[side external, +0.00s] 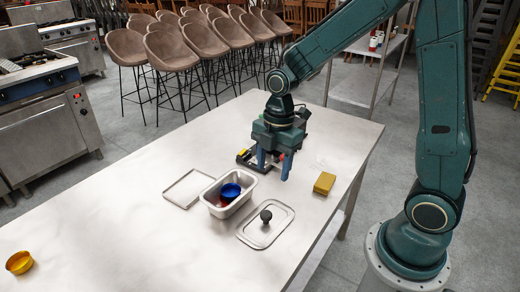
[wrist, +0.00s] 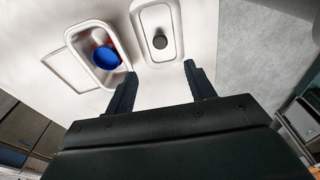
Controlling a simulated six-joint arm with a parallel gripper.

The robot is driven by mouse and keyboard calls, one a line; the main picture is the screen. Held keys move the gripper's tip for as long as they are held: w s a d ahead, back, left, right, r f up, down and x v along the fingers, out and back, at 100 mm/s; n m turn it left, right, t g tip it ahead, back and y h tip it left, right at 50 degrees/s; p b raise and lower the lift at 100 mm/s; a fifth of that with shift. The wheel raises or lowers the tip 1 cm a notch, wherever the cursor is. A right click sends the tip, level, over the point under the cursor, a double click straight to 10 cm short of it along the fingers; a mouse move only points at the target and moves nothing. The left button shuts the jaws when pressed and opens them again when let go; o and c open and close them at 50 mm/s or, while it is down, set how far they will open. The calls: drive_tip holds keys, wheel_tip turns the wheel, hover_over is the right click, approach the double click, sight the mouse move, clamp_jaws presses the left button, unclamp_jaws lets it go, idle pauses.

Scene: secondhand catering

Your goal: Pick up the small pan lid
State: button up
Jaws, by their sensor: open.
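The small pan lid (side external: 268,231) is a flat steel rectangle with rounded corners and a black round knob (side external: 266,215). It lies on the steel table to the right of a steel pan. In the wrist view the lid (wrist: 165,20) shows at the top, beyond my fingertips, knob up. My gripper (side external: 275,174) points down, open and empty, above the table behind the lid. In the wrist view its two fingers (wrist: 160,82) stand wide apart with bare table between them.
The steel pan (side external: 209,196) holds a blue cup (side external: 230,191) and something red. A flat square tray (side external: 186,188) lies left of it. A yellow-brown block (side external: 324,183) is right of my gripper. A yellow bowl (side external: 19,262) is far left.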

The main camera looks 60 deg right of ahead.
drive_tip(key=shift+w+f, duration=0.2)
drive_tip(key=shift+f, duration=0.2)
hover_over(266, 214)
drive_tip(key=d, duration=0.1)
drive_tip(key=shift+d+f, duration=0.1)
drive_tip(key=shift+f, duration=4.15)
drive_tip(key=shift+a+f, duration=0.25)
drive_tip(key=shift+f, duration=1.05)
drive_tip(key=shift+a+f, duration=0.25)
drive_tip(key=shift+f, duration=1)
drive_tip(key=shift+c, duration=0.4)
drive_tip(key=c, duration=1)
